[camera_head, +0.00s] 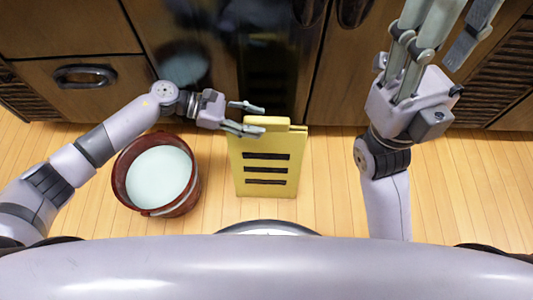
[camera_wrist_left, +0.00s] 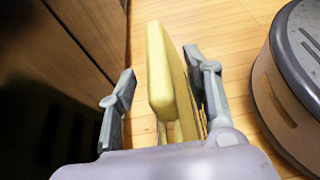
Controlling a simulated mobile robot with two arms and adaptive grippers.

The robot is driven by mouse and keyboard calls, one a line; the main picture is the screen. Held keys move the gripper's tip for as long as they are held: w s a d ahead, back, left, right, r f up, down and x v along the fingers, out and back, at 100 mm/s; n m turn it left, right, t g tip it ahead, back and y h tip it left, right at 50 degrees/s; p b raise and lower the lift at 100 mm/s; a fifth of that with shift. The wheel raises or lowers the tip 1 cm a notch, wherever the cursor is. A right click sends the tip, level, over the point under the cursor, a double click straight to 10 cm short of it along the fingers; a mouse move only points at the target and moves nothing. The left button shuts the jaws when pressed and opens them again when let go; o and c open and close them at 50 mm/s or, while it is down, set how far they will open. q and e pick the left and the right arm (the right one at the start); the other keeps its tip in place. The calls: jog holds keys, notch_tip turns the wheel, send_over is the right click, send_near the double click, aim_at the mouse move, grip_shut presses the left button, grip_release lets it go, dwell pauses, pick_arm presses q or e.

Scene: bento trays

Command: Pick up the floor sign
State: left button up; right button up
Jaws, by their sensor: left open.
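The yellow floor sign (camera_head: 263,178), with dark horizontal stripes, stands upright and folded on the wooden floor in front of the dark cabinets. My left gripper (camera_head: 257,119) is open at the sign's top edge. In the left wrist view the sign (camera_wrist_left: 160,75) lies between the two spread fingers of the left gripper (camera_wrist_left: 160,68), with a visible gap on the left side. The finger on the right is closer to the sign; I cannot tell whether it touches. My right gripper (camera_head: 442,28) is raised at the upper right, away from the sign, its fingers partly cut off by the frame's top.
A dark red bucket (camera_head: 124,188) with pale liquid and a handle stands left of the sign, under my left arm. Wooden cabinets (camera_head: 85,98) with a dark panel rise right behind the sign. Floor (camera_head: 335,190) to the sign's right is clear.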

aim_at(266, 124)
pick_arm(q)
jog(key=b+x, duration=0.1)
jog(key=x, duration=0.3)
jog(key=shift+a, duration=0.1)
jog(key=shift+c, duration=0.5)
grip_shut()
jog(key=shift+r, duration=0.1)
dwell(0.3)
